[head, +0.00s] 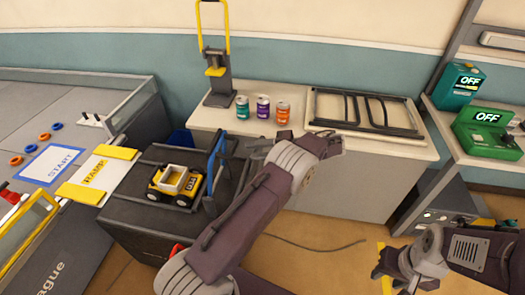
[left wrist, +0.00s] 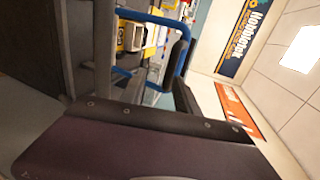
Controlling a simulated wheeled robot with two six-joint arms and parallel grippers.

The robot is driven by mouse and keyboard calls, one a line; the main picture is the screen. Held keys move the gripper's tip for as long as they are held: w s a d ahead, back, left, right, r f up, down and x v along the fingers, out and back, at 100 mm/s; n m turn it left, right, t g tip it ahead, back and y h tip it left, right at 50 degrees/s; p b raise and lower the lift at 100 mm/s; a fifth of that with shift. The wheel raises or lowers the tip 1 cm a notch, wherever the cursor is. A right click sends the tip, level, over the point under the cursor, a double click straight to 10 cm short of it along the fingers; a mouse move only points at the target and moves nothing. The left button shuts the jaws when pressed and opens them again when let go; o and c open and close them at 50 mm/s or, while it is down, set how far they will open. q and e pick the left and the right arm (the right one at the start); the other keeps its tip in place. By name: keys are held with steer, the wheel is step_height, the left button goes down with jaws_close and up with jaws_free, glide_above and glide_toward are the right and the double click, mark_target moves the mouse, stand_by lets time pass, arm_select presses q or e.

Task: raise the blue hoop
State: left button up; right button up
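The blue hoop (head: 216,152) stands upright at the right side of the black cart (head: 150,232), beside a yellow and white toy truck (head: 175,184). The left wrist view shows the blue hoop (left wrist: 181,50) at upper middle, partly cut off behind dark parts.
A grey counter (head: 225,117) behind holds several cans (head: 263,107), a press with a yellow handle (head: 217,62) and a framed rack (head: 365,110). A ramp mat (head: 97,174) lies left of the truck. Green OFF boxes (head: 487,130) stand at the right.

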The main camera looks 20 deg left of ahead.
arm_select(q)
steer(key=v, duration=0.3)
steer(key=shift+d+r, duration=0.1)
steer(key=shift+d, duration=0.1)
steer(key=shift+r, duration=0.1)
